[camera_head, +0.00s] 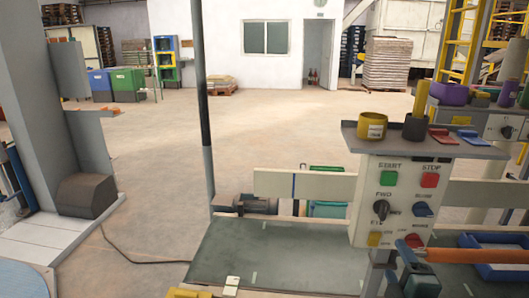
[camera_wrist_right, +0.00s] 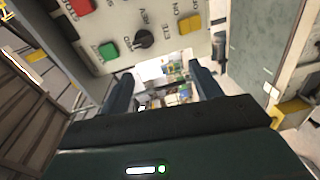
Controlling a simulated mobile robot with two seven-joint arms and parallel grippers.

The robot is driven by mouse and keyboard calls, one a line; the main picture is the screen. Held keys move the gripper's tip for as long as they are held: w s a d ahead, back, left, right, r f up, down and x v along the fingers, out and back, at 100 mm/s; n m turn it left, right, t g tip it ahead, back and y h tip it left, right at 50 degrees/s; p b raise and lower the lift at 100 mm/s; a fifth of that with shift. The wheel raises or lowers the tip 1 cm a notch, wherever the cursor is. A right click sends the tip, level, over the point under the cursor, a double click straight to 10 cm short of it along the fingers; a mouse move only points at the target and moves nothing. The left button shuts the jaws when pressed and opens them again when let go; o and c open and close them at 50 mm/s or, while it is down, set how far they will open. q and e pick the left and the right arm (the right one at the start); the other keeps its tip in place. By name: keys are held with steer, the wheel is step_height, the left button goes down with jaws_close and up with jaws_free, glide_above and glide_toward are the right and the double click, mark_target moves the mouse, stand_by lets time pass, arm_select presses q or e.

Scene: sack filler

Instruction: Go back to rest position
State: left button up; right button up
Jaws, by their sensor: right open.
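My right gripper (camera_head: 394,258) is low in the head view, by the lower edge of the control box (camera_head: 398,172). In the right wrist view the two dark fingers of my right gripper (camera_wrist_right: 160,80) stand apart with nothing between them. The box face fills the upper part of that view, with a green button (camera_wrist_right: 108,50), a black knob (camera_wrist_right: 144,38) and a yellow button (camera_wrist_right: 189,23). I cannot tell whether the fingers touch the box. My left gripper is not in view.
A dark conveyor belt (camera_head: 270,255) runs below the box, with a pale rail (camera_head: 300,184) behind it. A blue tray (camera_head: 500,264) is at the lower right. A thin dark post (camera_head: 203,110) stands left. Open floor lies beyond.

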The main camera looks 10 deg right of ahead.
steer(key=s+a+f+m+g+y, duration=0.3)
steer(key=s+a+f+m, duration=0.3)
steer(key=f, duration=0.4)
steer(key=s+a+f+m+g+y, duration=0.3)
steer(key=s+a+f, duration=0.5)
steer(key=a+f, duration=0.3)
steer(key=m+y, duration=0.1)
steer(key=m, duration=0.1)
steer(key=shift+s+a+f+m+p, duration=0.2)
steer(key=shift+s+f+m+p, duration=0.1)
steer(key=shift+m+p, duration=0.1)
